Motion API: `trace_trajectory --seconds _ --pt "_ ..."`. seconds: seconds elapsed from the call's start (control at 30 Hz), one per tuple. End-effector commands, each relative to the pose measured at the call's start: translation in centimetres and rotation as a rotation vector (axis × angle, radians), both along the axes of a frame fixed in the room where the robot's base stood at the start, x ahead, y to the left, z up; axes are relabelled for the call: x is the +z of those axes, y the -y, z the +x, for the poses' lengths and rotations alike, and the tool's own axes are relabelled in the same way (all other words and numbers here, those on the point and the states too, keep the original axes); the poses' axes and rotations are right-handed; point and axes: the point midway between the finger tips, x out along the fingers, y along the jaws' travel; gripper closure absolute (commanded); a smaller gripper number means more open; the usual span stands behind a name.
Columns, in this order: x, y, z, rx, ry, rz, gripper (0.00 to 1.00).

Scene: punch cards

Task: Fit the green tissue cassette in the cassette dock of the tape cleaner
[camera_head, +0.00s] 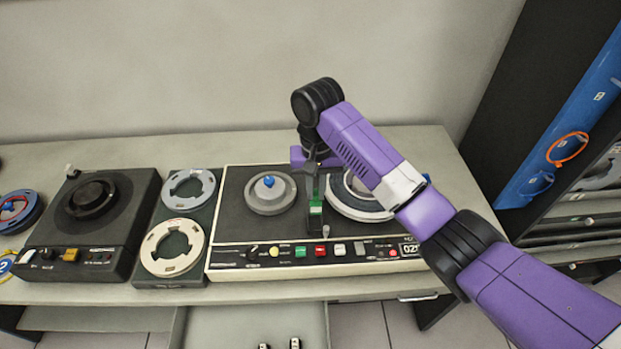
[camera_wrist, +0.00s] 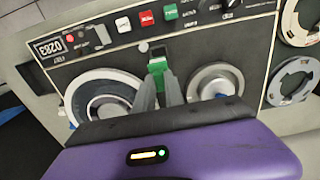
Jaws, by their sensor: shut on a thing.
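My gripper (camera_head: 313,178) points down between the two hubs and is shut on the green tissue cassette (camera_head: 315,189). In the wrist view the cassette (camera_wrist: 168,80) shows as a green piece at the tips of my grey fingers (camera_wrist: 160,92). The cassette is at the middle of the deck, behind the buttons.
A grey hub (camera_head: 270,193) with a blue knob is left of my gripper, and a large pale reel (camera_head: 352,205) is close on its right. Two ring reels (camera_head: 172,247) and a second black deck (camera_head: 95,210) stand further left. The table behind is clear.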

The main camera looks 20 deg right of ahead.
Motion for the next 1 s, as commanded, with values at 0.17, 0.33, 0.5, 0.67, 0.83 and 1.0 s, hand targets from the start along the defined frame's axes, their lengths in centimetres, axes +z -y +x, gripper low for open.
trace_trajectory --seconds 0.17,0.33,0.5,0.67,0.83,1.0 --pt "-0.6 0.0 0.0 0.000 -0.002 0.000 1.00" --pt "-1.9 0.1 -0.1 -0.001 -0.002 0.000 1.00" --pt "-4.0 0.0 0.0 0.000 0.000 0.000 1.00" --pt "-4.9 0.0 0.0 0.000 0.001 -0.001 1.00" --pt "-5.0 0.0 0.0 0.000 0.001 0.000 1.00" --pt "-4.9 0.0 0.0 0.000 0.000 0.000 1.00"
